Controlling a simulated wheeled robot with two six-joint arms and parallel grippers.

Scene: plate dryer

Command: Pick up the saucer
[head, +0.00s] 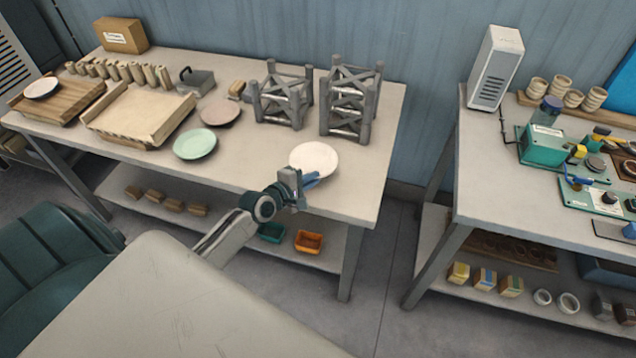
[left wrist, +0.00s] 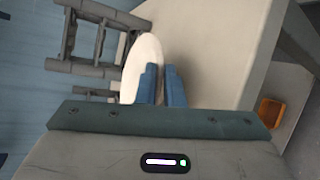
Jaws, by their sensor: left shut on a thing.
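A white saucer (head: 314,157) is at the front edge of the left table, in front of the grey racks. My left gripper (head: 311,180) is at the saucer's near rim. In the left wrist view the saucer (left wrist: 143,66) shows nearly edge-on, and the blue fingers (left wrist: 162,84) are shut on its rim. I cannot tell whether the saucer touches the table. My right gripper is not in view.
Two grey racks (head: 283,98) (head: 350,100) stand behind the saucer. A green plate (head: 195,144) and a pinkish plate (head: 220,112) lie to the left. Another white saucer (head: 41,88) lies on a wooden board. An orange bin (head: 308,242) sits on the lower shelf.

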